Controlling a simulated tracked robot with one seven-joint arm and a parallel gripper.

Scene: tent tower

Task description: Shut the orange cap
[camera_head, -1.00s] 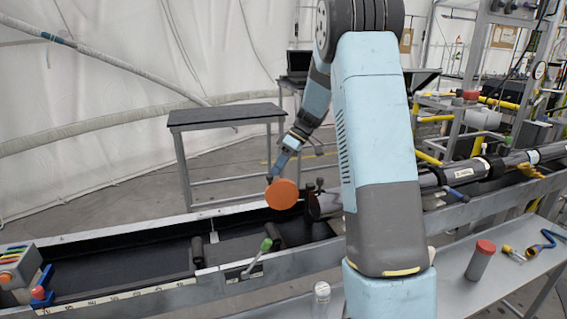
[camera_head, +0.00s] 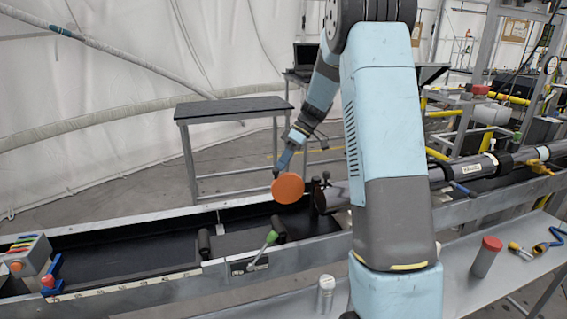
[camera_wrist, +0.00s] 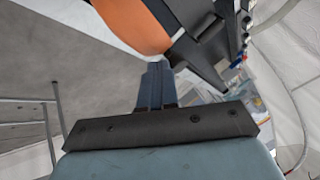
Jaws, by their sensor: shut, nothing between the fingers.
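The orange cap (camera_head: 287,188) is a round disc beside the near end of the dark grey tube (camera_head: 331,197) above the long trough. Its broad face is turned toward the head camera and stands apart from the tube's mouth, so the cap looks swung open. My gripper (camera_head: 279,171) is shut and empty, with its fingertips just at the cap's upper edge. In the wrist view my shut fingers (camera_wrist: 157,84) point toward the lower edge of the orange cap (camera_wrist: 137,24). I cannot tell whether they touch it.
The metal trough (camera_head: 130,289) runs across the front, with a green-handled lever (camera_head: 271,237) on its near side. A dark-topped table (camera_head: 232,110) stands behind. A red-lidded canister (camera_head: 486,257) is on the bench at right. Floor between table and trough is clear.

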